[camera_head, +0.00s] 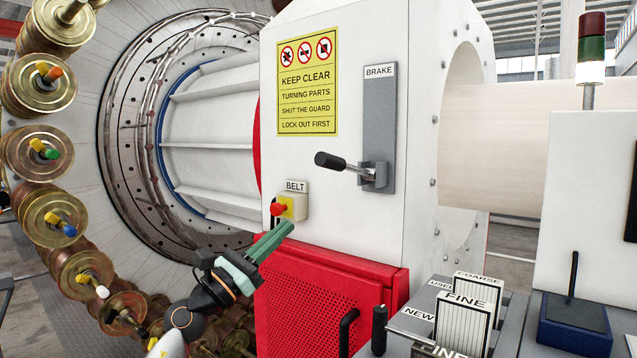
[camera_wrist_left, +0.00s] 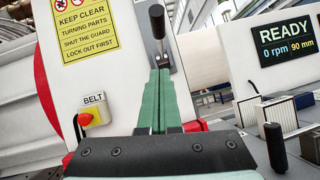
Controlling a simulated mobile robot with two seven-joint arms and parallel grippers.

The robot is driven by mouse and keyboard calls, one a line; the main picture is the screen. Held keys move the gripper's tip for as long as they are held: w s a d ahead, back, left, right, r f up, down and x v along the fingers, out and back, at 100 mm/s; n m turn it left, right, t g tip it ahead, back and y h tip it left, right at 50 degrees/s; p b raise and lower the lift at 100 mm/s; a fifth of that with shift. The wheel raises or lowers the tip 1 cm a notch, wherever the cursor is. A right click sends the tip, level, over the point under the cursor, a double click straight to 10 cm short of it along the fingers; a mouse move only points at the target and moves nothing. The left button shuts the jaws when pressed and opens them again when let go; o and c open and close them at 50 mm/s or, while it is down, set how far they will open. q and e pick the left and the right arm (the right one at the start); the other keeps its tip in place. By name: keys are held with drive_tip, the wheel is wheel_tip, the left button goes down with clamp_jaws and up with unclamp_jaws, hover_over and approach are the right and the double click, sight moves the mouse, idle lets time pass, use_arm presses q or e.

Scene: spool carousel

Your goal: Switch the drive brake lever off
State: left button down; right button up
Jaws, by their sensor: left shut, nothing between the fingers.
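The brake lever (camera_head: 331,161) has a black grip on a steel rod. In the head view it points left and slightly up from its bracket on a grey plate (camera_head: 379,95) marked BRAKE. My left gripper (camera_head: 289,226) is shut and empty, with green fingers. It is below and left of the lever, apart from it in the head view. In the left wrist view the lever (camera_wrist_left: 157,22) shows just beyond the fingertips (camera_wrist_left: 159,72), which hide its lower end. My right gripper is in neither view.
A red BELT button (camera_head: 278,209) on a yellow box is close to my left fingers. A red vented housing (camera_head: 320,300) is below. Spools on a large wheel fill the left. A display (camera_wrist_left: 286,38) reads READY, 0 rpm, 90 mm. The space before the plate is clear.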

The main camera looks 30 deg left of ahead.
use_arm(q)
drive_tip(key=r+p+x, duration=0.1)
drive_tip(key=p+x, duration=0.1)
drive_tip(key=x, duration=0.4)
drive_tip(key=s+r+p+x, duration=0.1)
drive_tip(key=p+x, duration=0.1)
drive_tip(key=x, duration=0.4)
drive_tip(key=shift+s+r, duration=0.15)
drive_tip(key=shift+r, duration=0.2)
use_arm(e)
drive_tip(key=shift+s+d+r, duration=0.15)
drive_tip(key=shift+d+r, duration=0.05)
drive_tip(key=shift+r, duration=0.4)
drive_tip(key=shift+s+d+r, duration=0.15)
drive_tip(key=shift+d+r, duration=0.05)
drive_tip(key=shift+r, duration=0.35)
use_arm(q)
drive_tip(key=shift+d, duration=0.15)
drive_tip(key=shift+r, duration=0.15)
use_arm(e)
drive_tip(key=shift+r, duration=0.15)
